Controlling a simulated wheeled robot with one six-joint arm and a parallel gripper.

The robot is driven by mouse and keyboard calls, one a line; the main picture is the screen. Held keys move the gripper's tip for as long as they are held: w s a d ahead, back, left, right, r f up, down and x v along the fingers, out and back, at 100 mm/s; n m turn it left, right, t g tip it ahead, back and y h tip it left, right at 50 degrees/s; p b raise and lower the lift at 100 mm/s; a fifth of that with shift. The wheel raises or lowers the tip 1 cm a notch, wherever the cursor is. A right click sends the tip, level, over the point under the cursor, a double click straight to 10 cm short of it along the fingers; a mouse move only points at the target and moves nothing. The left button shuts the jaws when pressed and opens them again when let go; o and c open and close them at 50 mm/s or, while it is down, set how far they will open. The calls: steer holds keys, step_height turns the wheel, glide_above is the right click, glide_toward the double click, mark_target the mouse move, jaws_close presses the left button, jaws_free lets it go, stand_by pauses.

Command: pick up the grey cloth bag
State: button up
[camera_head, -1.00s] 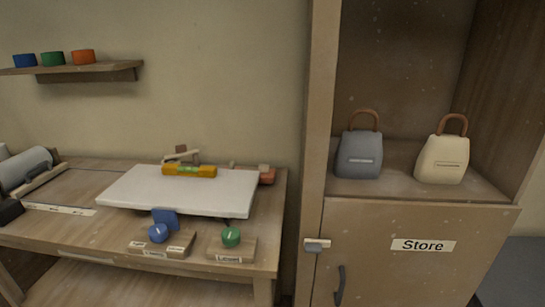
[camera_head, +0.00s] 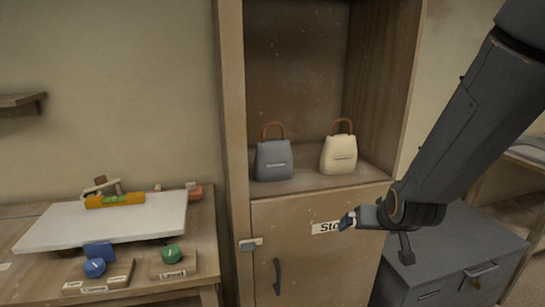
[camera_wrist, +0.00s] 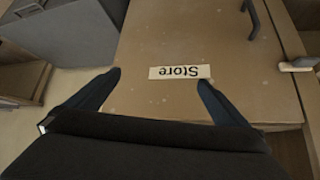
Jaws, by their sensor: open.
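The grey cloth bag (camera_head: 273,161) stands upright on the open shelf of the wooden cupboard, with its brown handle arched on top. My gripper (camera_head: 350,220) is in front of the cupboard door, below and to the right of the bag, apart from it. In the wrist view my gripper (camera_wrist: 160,82) is open and empty, its two dark fingers spread before the "Store" label. The grey bag is not in the wrist view.
A cream bag (camera_head: 339,154) stands just right of the grey one. The cupboard door (camera_head: 300,270) has a handle and latch. A workbench (camera_head: 200,290) with a white board is at left, a grey cabinet (camera_head: 450,255) at right.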

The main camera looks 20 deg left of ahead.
steer(key=w+a+r+n+t+y+p, duration=0.1)
steer(key=w+a+r+t+y, duration=0.15)
steer(key=a, duration=0.45)
steer(key=w+a+r+n+t+y+p, duration=0.1)
steer(key=w+a+r+t, duration=0.1)
steer(key=w+a+r, duration=0.35)
steer(key=t+y+b, duration=0.2)
steer(key=t+y, duration=0.1)
glide_toward(272, 159)
steer(key=w+f, duration=0.1)
steer(key=w, duration=0.1)
steer(key=w+a+f, duration=0.1)
steer(key=w+f, duration=0.1)
steer(key=shift+w, duration=0.2)
steer(key=p+x, duration=0.3)
steer(key=x, duration=0.8)
steer(key=shift+w+a, duration=0.2)
steer(key=shift+w, duration=0.1)
steer(key=shift+c, duration=0.3)
steer(key=c, duration=0.7)
steer(key=shift+r, duration=0.1)
steer(key=shift+c, duration=0.7)
steer(key=shift+r, duration=0.1)
